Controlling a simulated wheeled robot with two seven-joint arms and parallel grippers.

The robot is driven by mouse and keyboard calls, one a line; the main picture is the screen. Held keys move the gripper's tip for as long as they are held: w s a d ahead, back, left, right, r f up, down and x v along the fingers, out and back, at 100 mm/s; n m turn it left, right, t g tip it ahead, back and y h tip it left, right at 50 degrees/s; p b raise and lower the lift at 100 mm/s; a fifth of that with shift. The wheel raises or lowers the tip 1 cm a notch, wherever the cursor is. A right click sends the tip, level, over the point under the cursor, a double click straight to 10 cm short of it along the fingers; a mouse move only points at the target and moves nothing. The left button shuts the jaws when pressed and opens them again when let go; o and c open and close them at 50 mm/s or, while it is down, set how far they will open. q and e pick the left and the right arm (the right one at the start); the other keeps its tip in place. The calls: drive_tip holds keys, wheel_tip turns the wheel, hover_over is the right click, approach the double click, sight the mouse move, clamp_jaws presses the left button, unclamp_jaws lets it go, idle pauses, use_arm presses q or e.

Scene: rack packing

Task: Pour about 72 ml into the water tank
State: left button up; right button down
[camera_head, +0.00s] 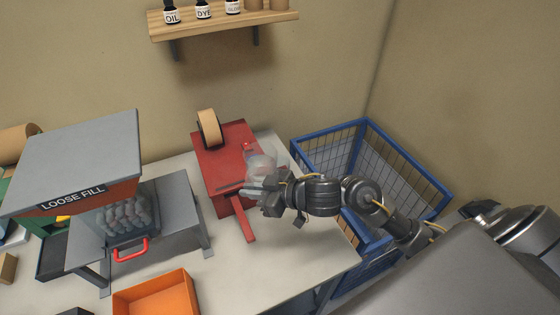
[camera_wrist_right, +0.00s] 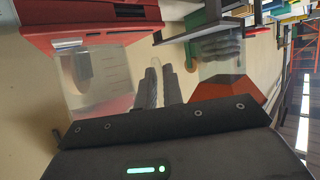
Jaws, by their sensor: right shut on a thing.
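A clear, see-through vessel (camera_head: 262,167) is at my right gripper (camera_head: 258,194), over the right side of the red tape machine (camera_head: 222,150). In the right wrist view the vessel (camera_wrist_right: 98,85) has faint measuring marks and stands beside the fingers (camera_wrist_right: 160,84). My right gripper is shut on it. I cannot make out the water level, or whether any water is flowing. The red machine carries a brown tape roll (camera_head: 208,127) and also shows in the wrist view (camera_wrist_right: 90,22). I cannot clearly pick out its water tank. My left gripper is out of view.
A loose fill dispenser (camera_head: 80,155) stands on the left of the table. An orange bin (camera_head: 155,296) is at the front. A blue wire cage (camera_head: 370,124) stands right of the table. A wall shelf (camera_head: 222,24) holds small bottles. The table's front right is bare.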

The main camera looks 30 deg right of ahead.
sight(246, 163)
drive_tip(key=r+m+p, duration=0.1)
drive_tip(key=w+d+r+m+y+p, duration=0.1)
drive_tip(key=w+d+r+m+g+p, duration=0.1)
drive_tip(key=shift+r+p, duration=0.35)
drive_tip(key=shift+r, duration=0.05)
drive_tip(key=shift+w+d+r+m+g+y, duration=0.5)
drive_tip(key=shift+w+d+r+m+y, duration=0.3)
drive_tip(key=shift+m, duration=0.2)
drive_tip(key=shift+d+f, duration=0.1)
drive_tip(key=shift+d, duration=0.05)
drive_tip(key=shift+w+d+m, duration=0.1)
drive_tip(key=shift+m, duration=0.2)
drive_tip(key=shift+d+f, duration=0.1)
drive_tip(key=shift+f, duration=0.15)
drive_tip(key=shift+w, duration=0.1)
drive_tip(key=shift+w+d+r+m+y+b, duration=0.25)
drive_tip(key=shift+m+y+b, duration=0.15)
drive_tip(key=shift+m+y, duration=0.1)
